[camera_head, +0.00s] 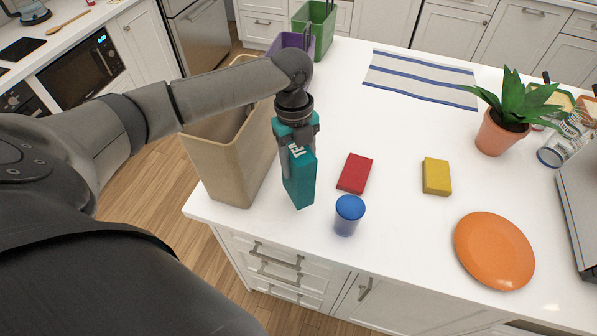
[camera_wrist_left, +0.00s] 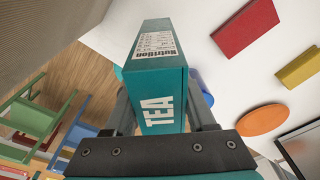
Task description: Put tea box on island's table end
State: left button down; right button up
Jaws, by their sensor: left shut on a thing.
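The teal tea box (camera_head: 299,181) is upright at the near left part of the white island top (camera_head: 400,222), between the tan bin and the blue cup. My left gripper (camera_head: 297,140) comes down from above and is shut on its upper part. In the left wrist view the tea box (camera_wrist_left: 160,75) sits between the two fingers of my left gripper (camera_wrist_left: 162,115), with its "TEA" label showing. I cannot tell whether the box's base touches the island top. My right gripper is in neither view.
A tan bin (camera_head: 222,165) stands just left of the box. A blue cup (camera_head: 348,215), red block (camera_head: 355,173) and yellow block (camera_head: 436,176) are to its right. An orange plate (camera_head: 494,250) and potted plant (camera_head: 503,130) are further right.

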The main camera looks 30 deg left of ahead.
pick_arm(q)
jog(key=shift+f, duration=2.05)
jog(key=shift+c, duration=1.1)
grip_release()
jog(key=r, duration=0.8)
jog(key=a+r, duration=0.1)
jog(key=r, duration=0.3)
jog(key=shift+w+a+r, duration=0.1)
jog(key=shift+w, duration=0.3)
